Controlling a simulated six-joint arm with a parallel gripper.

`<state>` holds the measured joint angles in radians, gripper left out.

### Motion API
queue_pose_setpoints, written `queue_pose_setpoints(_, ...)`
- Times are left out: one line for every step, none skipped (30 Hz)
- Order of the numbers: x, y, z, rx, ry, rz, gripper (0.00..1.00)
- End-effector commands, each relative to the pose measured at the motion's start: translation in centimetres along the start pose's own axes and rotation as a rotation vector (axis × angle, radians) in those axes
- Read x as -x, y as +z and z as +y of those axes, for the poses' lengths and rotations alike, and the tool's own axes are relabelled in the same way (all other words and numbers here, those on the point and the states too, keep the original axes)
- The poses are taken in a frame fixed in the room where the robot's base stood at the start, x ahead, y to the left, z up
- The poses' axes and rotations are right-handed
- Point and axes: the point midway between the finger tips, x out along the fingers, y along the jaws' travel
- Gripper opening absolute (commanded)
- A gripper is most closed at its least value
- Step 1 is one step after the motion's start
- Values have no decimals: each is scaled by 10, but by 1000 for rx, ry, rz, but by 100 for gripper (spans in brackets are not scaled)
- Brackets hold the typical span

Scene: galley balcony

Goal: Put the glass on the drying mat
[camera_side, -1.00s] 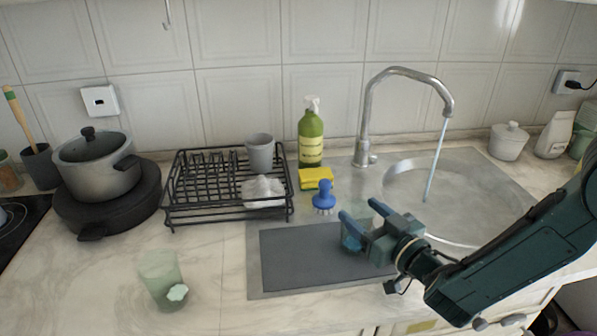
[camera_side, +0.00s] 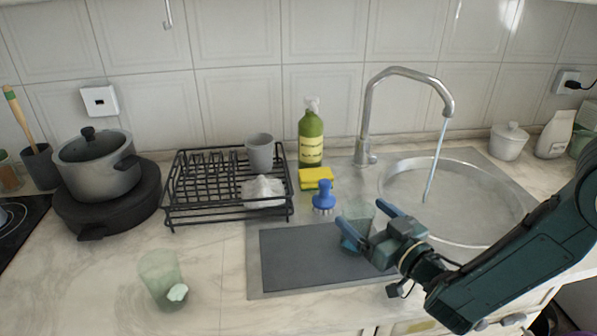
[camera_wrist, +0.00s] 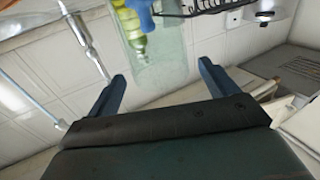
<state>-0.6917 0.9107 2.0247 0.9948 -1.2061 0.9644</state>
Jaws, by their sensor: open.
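A clear, slightly bluish glass (camera_side: 358,218) stands upright at the back right of the flat dark grey drying mat (camera_side: 290,262), as far as the side view shows; a finger partly hides its base. My gripper (camera_side: 362,230) is open, one finger on each side of the glass. In the wrist view the glass (camera_wrist: 168,50) shows between and just beyond the spread fingertips (camera_wrist: 162,80). I cannot tell whether a finger still touches it.
A green tumbler (camera_side: 158,272) with a pale thing at its base stands on the counter at front left. A blue brush (camera_side: 323,196), yellow sponge (camera_side: 316,178), and black dish rack (camera_side: 185,208) stand behind the mat. The sink (camera_side: 500,205) is right.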

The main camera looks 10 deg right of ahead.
Motion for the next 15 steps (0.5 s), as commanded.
queue_pose_setpoints(2,1,0,0,-1,-2,85)
queue_pose_setpoints(3,1,0,2,0,-2,85)
queue_pose_setpoints(5,1,0,0,0,-2,85)
queue_pose_setpoints(6,1,0,1,0,-2,85)
queue_pose_setpoints(8,1,0,0,0,-2,85)
queue_pose_setpoints(9,1,0,0,0,-1,85)
queue_pose_setpoints(11,1,0,2,0,-1,85)
queue_pose_setpoints(12,1,0,0,0,-1,85)
queue_pose_setpoints(14,0,0,2,0,-1,85)
queue_pose_setpoints(15,0,0,0,0,0,85)
queue_pose_setpoints(16,0,0,2,-1,0,85)
queue_pose_setpoints(17,0,0,0,-1,1,85)
queue_pose_setpoints(18,0,-1,2,-2,1,85)
queue_pose_setpoints(19,0,-1,0,-3,1,85)
queue_pose_setpoints(20,-1,-1,2,-4,1,85)
